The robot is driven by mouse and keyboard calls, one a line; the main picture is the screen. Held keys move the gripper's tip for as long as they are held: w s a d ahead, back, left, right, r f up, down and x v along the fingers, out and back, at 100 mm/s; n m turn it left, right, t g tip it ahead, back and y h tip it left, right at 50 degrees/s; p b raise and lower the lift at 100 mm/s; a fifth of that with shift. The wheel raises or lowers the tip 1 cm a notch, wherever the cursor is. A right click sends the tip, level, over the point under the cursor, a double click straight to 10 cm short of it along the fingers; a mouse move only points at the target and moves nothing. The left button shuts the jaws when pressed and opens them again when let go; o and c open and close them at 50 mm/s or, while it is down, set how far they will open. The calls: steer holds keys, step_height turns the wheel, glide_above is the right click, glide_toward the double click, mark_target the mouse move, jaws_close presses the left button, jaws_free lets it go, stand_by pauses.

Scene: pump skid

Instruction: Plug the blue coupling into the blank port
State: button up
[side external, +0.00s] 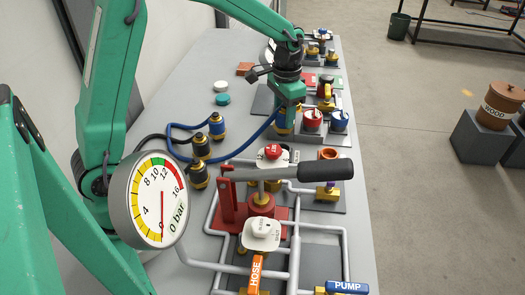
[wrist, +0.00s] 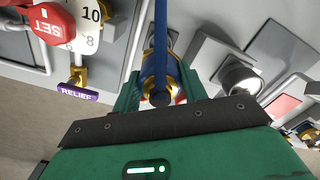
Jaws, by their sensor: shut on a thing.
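My gripper (side external: 286,113) points down over the far middle of the skid. In the wrist view its two green fingers (wrist: 160,98) are closed around the blue coupling (wrist: 159,72), which shows blue and gold with a dark round end. A blue hose (wrist: 160,25) runs from it; in the side view the hose (side external: 235,152) curves across the bench to the gripper. In the side view the fingers mostly hide the coupling. I cannot tell which port is the blank one, nor whether the coupling touches one.
Red (side external: 312,119) and blue (side external: 338,120) capped fittings stand just right of my gripper. A dark-handled lever (side external: 325,171) and a pressure gauge (side external: 148,200) stand nearer.

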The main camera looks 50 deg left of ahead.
mark_target(283, 134)
steer(key=shift+f, duration=2)
steer(key=shift+f, duration=1.75)
stand_by(0.5)
steer(key=o, duration=1.2)
steer(key=shift+r, duration=0.15)
step_height(283, 134, up, 7)
steer(key=shift+r, duration=0.3)
